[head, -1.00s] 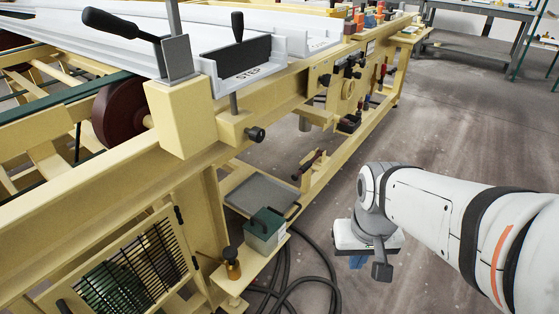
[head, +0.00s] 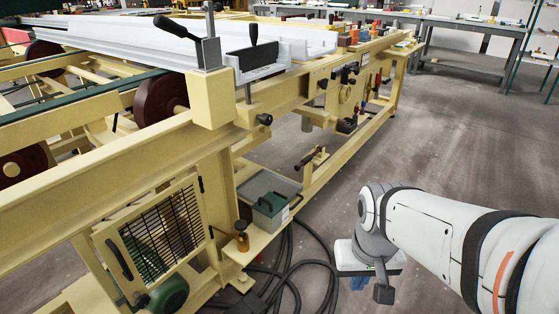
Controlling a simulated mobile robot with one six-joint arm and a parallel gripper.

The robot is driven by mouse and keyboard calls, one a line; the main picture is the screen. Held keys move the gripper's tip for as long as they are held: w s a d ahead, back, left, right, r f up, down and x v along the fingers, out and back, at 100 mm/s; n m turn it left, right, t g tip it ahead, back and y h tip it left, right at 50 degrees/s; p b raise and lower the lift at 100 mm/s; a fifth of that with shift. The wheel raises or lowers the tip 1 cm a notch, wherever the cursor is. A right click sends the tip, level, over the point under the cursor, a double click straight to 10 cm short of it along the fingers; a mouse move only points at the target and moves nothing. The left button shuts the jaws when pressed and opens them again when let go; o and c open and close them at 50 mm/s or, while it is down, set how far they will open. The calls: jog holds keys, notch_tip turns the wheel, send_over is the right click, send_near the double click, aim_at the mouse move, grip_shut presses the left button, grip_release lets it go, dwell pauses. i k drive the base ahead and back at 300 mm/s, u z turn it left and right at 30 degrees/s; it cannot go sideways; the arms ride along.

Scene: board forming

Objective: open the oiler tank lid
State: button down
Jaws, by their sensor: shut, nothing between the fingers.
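A small green-grey tank with a flat green lid (head: 270,203) stands on a cream shelf at the machine's lower side; it looks like the oiler tank. Its lid appears shut, with a thin dark handle at its right side. My gripper (head: 359,283) is at the right, pointing down, apart from the tank and to its right in the picture. It is shut and empty. Its fingertips are small and partly hidden under the white gripper body.
An amber bottle (head: 242,237) stands on the shelf in front of the tank. A grey tray (head: 263,183) lies behind it. Black hoses (head: 296,285) loop on the floor between shelf and gripper. A barred guard (head: 160,240) is at left. Floor (head: 440,150) beyond my arm is clear.

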aim_at(270, 200)
jog(key=u, duration=0.1)
jog(key=i, duration=0.9)
jog(key=z, duration=0.05)
